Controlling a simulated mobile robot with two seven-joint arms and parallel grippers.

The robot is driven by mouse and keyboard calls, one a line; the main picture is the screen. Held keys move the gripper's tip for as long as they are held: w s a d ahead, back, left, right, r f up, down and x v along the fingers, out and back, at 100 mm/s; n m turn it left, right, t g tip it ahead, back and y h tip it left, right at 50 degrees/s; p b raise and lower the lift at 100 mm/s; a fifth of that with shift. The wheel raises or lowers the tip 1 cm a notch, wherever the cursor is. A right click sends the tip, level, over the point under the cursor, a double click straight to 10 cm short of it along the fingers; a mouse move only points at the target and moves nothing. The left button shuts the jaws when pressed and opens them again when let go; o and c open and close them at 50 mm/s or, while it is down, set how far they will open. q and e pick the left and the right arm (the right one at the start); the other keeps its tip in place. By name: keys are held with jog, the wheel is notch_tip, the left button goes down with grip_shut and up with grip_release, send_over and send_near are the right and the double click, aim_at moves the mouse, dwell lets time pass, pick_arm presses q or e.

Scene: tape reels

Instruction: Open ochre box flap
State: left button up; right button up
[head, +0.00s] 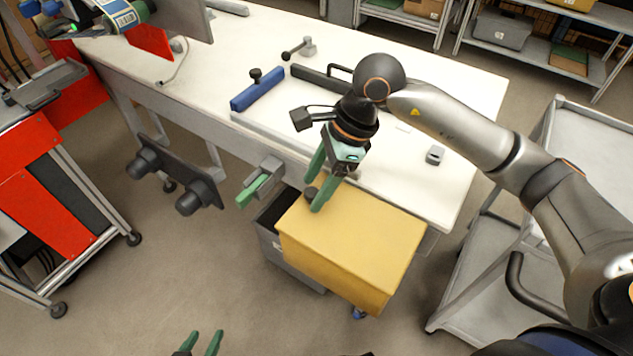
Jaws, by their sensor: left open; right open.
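The ochre flap (355,240) covers most of a grey box (271,236) on the floor beside the white workbench. A dark strip of the box's inside shows at its left. A small dark knob (311,193) sits at the flap's upper left corner. My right gripper (311,195) is open, its green fingers pointing down on either side of the knob. Whether they touch it cannot be told. My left gripper (203,342) is open and empty at the bottom edge, away from the box; only its fingertips show clearly.
A grey trolley (590,145) stands at right, a red cart (50,190) at left. Floor at lower left is clear.

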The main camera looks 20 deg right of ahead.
grip_shut()
dwell(0.4)
dwell(0.9)
